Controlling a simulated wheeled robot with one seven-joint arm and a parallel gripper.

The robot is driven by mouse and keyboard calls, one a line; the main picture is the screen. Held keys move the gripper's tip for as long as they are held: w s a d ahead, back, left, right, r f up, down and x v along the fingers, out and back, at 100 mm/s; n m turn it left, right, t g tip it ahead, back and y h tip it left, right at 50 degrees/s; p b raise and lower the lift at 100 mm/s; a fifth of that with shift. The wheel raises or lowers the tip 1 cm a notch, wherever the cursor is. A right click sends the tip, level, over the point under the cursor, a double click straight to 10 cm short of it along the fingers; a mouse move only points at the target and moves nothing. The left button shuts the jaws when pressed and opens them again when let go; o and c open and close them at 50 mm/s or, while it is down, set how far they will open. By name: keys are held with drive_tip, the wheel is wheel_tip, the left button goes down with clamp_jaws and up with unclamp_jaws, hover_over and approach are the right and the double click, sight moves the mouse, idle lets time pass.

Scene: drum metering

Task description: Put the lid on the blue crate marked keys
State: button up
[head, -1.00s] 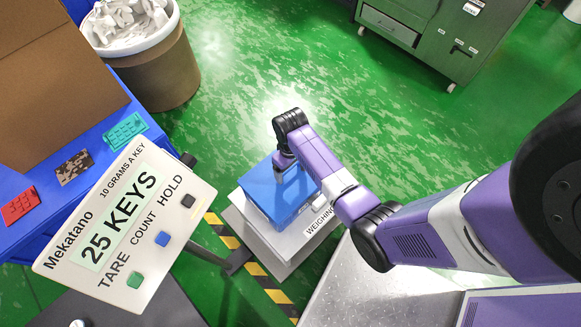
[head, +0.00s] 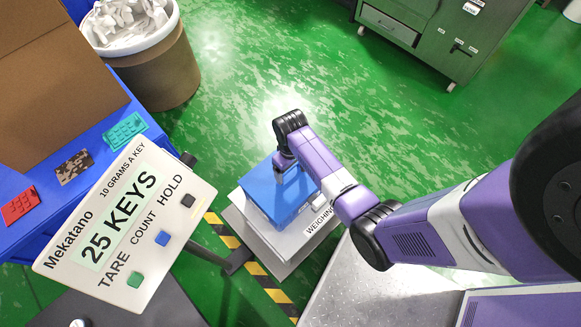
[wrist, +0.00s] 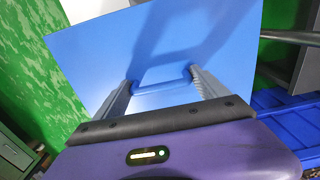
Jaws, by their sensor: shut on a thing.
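The blue lid (head: 262,183) is a flat square panel with a raised handle (wrist: 162,84) at its middle. My gripper (wrist: 160,78) is shut on the handle, with one grey finger at each end. In the head view my gripper (head: 281,177) points down at the lid, above the pale weighing platform. The keys marking is not visible.
The platform (head: 298,248) has black and yellow stripes beside it. A display panel (head: 125,228) reads 25 KEYS. A blue table (head: 112,155) with coloured key pieces and a cardboard box (head: 50,90) is at left. A bin (head: 150,70) and green cabinet (head: 450,40) stand behind.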

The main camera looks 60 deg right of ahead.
idle(0.3)
drive_tip(key=o, duration=1.7)
drive_tip(key=shift+r+p, duration=3.55)
drive_tip(key=shift+p, duration=0.1)
drive_tip(key=shift+f, duration=0.1)
